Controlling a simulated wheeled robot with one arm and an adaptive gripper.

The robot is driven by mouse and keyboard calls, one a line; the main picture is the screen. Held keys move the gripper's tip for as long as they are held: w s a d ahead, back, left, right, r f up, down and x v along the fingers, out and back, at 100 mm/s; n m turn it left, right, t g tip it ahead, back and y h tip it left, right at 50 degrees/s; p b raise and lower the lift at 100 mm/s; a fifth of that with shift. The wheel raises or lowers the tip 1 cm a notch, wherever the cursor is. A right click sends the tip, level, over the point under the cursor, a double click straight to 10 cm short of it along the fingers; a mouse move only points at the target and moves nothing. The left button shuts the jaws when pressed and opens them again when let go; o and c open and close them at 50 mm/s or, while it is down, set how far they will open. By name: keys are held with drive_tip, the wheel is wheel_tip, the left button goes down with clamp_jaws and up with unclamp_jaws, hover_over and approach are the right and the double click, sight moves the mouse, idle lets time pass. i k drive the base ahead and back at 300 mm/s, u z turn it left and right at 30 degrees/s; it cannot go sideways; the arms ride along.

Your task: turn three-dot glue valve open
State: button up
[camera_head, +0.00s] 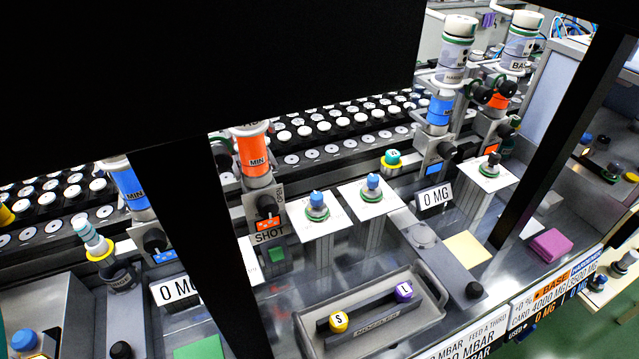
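My gripper is not in this view. Two white canisters, one left (455,50) and one marked BASE (521,42), stand above black round knobs (484,94) at the back right.
Large black shapes hide the upper left and cross the view at left and right. A grey tray (434,304) holds yellow and purple nozzles in front of the knobs. Orange and blue cylinders (254,155) stand behind. A yellow pad (467,249) and purple block (551,245) lie right.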

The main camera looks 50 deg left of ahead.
sight(266, 206)
drive_tip(key=u, duration=2.7)
drive_tip(key=k, duration=0.8)
drive_tip(key=u, duration=0.65)
